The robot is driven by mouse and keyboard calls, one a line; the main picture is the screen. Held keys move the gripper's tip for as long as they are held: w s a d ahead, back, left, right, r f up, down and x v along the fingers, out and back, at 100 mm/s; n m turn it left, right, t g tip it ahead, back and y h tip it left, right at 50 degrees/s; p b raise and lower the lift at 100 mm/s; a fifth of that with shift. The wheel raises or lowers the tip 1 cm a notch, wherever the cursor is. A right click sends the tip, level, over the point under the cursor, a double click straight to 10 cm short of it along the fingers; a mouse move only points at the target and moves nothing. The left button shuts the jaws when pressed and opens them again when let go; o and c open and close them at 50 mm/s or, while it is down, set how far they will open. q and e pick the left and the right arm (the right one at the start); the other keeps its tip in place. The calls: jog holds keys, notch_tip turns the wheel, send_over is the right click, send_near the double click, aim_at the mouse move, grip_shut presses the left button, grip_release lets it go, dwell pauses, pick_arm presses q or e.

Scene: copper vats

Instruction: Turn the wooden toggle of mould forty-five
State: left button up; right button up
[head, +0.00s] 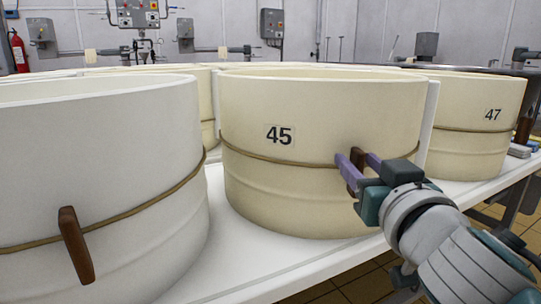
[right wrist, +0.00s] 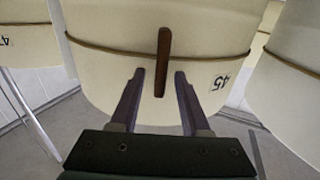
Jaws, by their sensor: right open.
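Mould forty-five (head: 310,100) is a cream round mould with a black "45" label and a cord around it. Its brown wooden toggle (head: 354,154) sits on the cord, right of the label. My right gripper (head: 356,161) is open, with its purple fingers on either side of the toggle. In the right wrist view, the toggle (right wrist: 163,60) stands nearly upright, and its lower part lies between the open fingertips (right wrist: 158,74), with a gap on each side. The label there is upside down. My left gripper is not in view.
A white mould (head: 100,140) with its own toggle (head: 76,245) stands close at the left. Mould 47 (head: 470,110) stands at the right. All stand on a white table (head: 250,262), whose front edge runs under my right arm. More moulds stand behind.

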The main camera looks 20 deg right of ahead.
jog(key=shift+s+a, duration=0.1)
jog(key=shift+s, duration=0.05)
jog(key=shift+c, duration=0.4)
grip_shut()
jog(key=shift+w+a+f+n+b, duration=0.1)
jog(key=shift+a+f+n+b, duration=0.2)
jog(key=shift+n, duration=2.7)
jog(key=shift+w+a+f+n+b, duration=0.1)
jog(key=shift+a+f+n, duration=0.2)
jog(key=shift+n, duration=2.7)
jog(key=shift+w+a+f+n+b, duration=0.1)
jog(key=shift+a+f+n+b, duration=0.25)
jog(key=shift+n, duration=2.65)
jog(key=shift+d+f, duration=0.1)
